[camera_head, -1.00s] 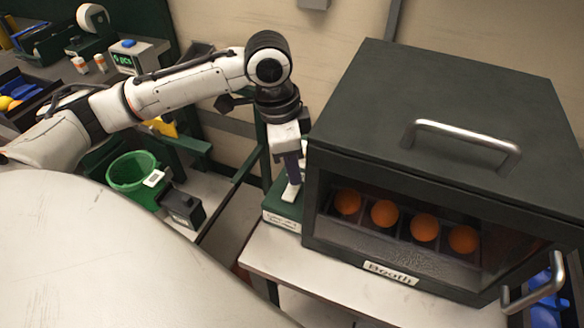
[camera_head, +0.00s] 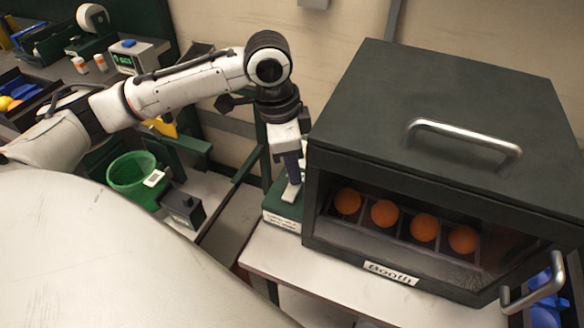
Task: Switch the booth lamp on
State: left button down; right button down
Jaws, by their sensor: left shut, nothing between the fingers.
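The dark booth (camera_head: 440,110) stands on a white table at the right, with a handle on its top and another on its front. Through its front window several oranges (camera_head: 384,213) sit in a row in a dark tray. A green box (camera_head: 272,215) with a white label stands against the booth's left side. My left gripper (camera_head: 291,192) points down over this box, shut and empty, its tips at or just above the box top. I cannot tell whether they touch it. The gripper hides part of the box top, and no switch shows clearly. My right gripper is out of view.
The booth's left wall is close beside my left gripper. A green basket (camera_head: 131,171) and a small dark box (camera_head: 183,209) stand at the left. The white table's front strip (camera_head: 318,283) is clear.

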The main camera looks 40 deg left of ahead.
pick_arm(q)
jog(key=shift+f, duration=0.75)
dwell(0.8)
jog(key=shift+r+p, duration=0.35)
jog(key=shift+r, duration=3.2)
